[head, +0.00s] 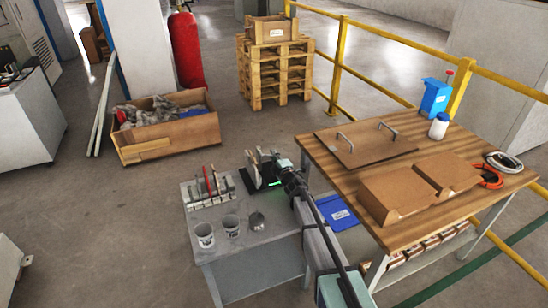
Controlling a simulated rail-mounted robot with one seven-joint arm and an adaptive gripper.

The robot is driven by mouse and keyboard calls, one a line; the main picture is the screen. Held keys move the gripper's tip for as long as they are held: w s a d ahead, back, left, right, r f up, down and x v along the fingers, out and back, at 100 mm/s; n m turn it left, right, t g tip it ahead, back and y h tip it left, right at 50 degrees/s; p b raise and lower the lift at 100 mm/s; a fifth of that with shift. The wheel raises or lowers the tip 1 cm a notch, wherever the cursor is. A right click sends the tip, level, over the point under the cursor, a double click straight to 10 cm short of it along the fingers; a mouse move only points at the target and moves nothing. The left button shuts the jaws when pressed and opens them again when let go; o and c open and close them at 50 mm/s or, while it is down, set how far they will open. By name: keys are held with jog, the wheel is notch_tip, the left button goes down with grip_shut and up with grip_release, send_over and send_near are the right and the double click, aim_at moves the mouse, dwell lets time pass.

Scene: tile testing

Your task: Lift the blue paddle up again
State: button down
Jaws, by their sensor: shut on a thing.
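My gripper (279,170) is at the back right of the small grey table (262,264), beside a black stand (246,181) that holds upright tan and dark plates. Its jaws are shut on a thin piece at the stand, which I take for the blue paddle. The jaws and plates largely hide it, and I cannot make out its colour or whether it touches the stand. A pale rack (208,200) at the table's left holds several upright paddles, one red and others dark or light.
A wooden workbench (405,232) with cardboard boxes is close on the right. A blue flat item (337,212) lies between the tables. A yellow railing (337,65) runs behind.

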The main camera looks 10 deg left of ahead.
jog(key=r+n+b, duration=0.1)
jog(key=n+b, duration=0.2)
jog(key=shift+d+r+n+b, duration=0.15)
jog(key=shift+r+n+b, duration=0.2)
jog(key=shift+n, duration=0.05)
jog(key=shift+r+n+b, duration=0.45)
jog(key=shift+n+b, duration=0.05)
jog(key=shift+n, duration=0.3)
jog(key=shift+r+n+b, duration=0.45)
jog(key=shift+n, duration=0.35)
jog(key=shift+w+r, duration=0.1)
jog(key=shift+a+r, duration=0.1)
jog(key=shift+a, duration=0.1)
jog(key=c, duration=1.3)
grip_release()
jog(key=shift+r, duration=0.1)
